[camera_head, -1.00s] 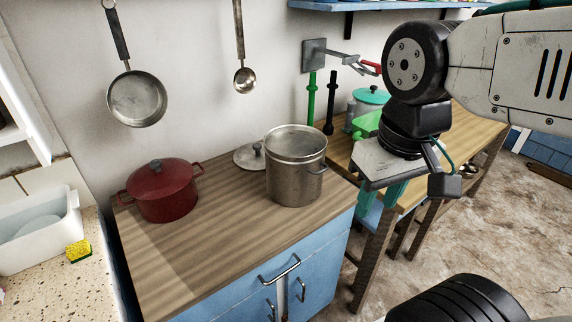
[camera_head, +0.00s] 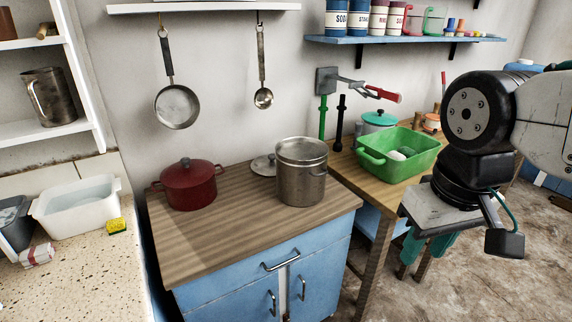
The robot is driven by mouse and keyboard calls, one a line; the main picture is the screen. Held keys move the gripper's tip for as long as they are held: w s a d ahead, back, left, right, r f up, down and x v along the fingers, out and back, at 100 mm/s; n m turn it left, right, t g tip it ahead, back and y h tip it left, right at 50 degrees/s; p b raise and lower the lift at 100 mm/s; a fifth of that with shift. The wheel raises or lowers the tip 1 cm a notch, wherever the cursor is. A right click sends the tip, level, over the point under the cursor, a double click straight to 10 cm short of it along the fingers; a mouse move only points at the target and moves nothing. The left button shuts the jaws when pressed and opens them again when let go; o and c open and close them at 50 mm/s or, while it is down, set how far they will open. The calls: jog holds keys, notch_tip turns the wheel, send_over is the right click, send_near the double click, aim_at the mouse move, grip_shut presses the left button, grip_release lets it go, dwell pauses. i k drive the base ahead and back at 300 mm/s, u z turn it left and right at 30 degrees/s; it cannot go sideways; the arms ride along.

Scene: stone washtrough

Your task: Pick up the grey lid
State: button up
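The grey lid (camera_head: 262,166) lies flat on the wooden top of the blue cabinet, with a dark knob on it. The tall steel pot (camera_head: 301,184) stands just to its right and in front, hiding part of its right side. My gripper (camera_head: 428,250) hangs at the right, pointing down, well apart from the lid and to the right of the cabinet. Its two teal fingers look spread, with nothing seen between them.
A red lidded pot (camera_head: 188,188) stands left of the lid. A green basin (camera_head: 400,168) and a teal-lidded pot (camera_head: 379,121) are on the table at right. A pan (camera_head: 177,107) and ladle (camera_head: 263,98) hang above. The cabinet top's front (camera_head: 230,235) is clear.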

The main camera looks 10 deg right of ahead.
aim_at(265, 166)
jog(key=z, duration=0.15)
jog(key=i, duration=1.3)
jog(key=u, duration=0.75)
